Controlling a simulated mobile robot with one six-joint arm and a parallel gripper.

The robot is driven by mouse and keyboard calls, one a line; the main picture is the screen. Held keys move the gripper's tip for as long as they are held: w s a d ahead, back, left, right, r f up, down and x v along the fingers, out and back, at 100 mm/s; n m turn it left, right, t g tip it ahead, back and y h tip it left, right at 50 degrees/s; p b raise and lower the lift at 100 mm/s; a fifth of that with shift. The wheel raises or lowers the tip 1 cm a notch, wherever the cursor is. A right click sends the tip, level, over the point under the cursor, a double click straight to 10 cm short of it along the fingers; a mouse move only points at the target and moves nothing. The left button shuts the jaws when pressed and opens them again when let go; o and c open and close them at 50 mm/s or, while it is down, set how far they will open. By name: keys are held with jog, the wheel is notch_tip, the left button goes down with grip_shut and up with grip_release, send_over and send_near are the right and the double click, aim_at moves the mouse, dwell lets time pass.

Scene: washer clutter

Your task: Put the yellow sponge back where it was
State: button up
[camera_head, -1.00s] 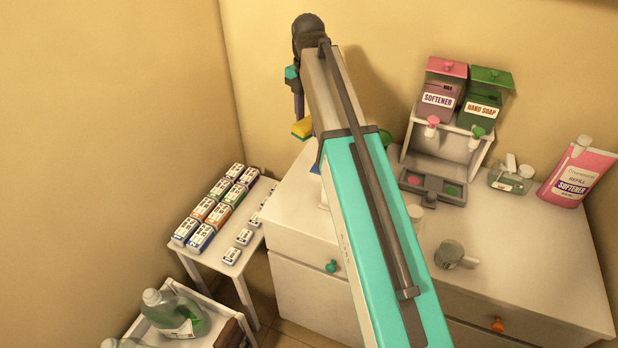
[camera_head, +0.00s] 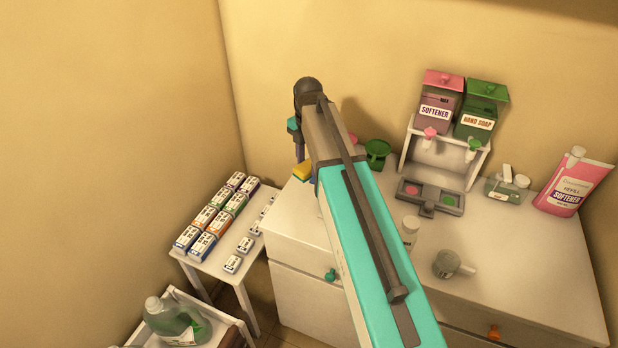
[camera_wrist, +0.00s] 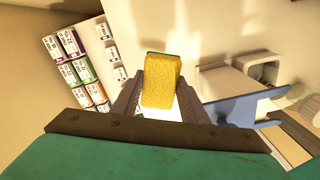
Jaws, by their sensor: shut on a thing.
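The yellow sponge (camera_wrist: 161,82) with a thin green layer sits between the fingers of my gripper (camera_wrist: 160,98) in the wrist view. The gripper is shut on it. In the head view the sponge (camera_head: 302,172) shows at the lower end of my arm, by the far left corner of the white cabinet (camera_head: 298,228). The gap between the sponge and the cabinet top is hard to judge. My arm hides most of the gripper there and part of the cabinet top behind it.
A white side table (camera_head: 214,262) with several small boxes stands left of the cabinet. A green dish (camera_head: 377,152), dispenser stand (camera_head: 447,153), two-part tray (camera_head: 430,196), grey cup (camera_head: 447,264) and pink refill pouch (camera_head: 574,184) stand on the cabinet. A blue panel (camera_wrist: 238,108) lies right of my gripper.

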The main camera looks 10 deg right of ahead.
aim_at(308, 188)
jog(key=shift+f, duration=1.3)
jog(key=shift+f+p, duration=0.7)
jog(key=shift+f, duration=1.3)
jog(key=shift+f, duration=0.15)
jog(key=o, duration=0.7)
jog(key=shift+o, duration=0.2)
jog(key=shift+r, duration=0.2)
jog(key=shift+r+b, duration=1.45)
jog(key=shift+r, duration=4.55)
jog(key=shift+f, duration=0.25)
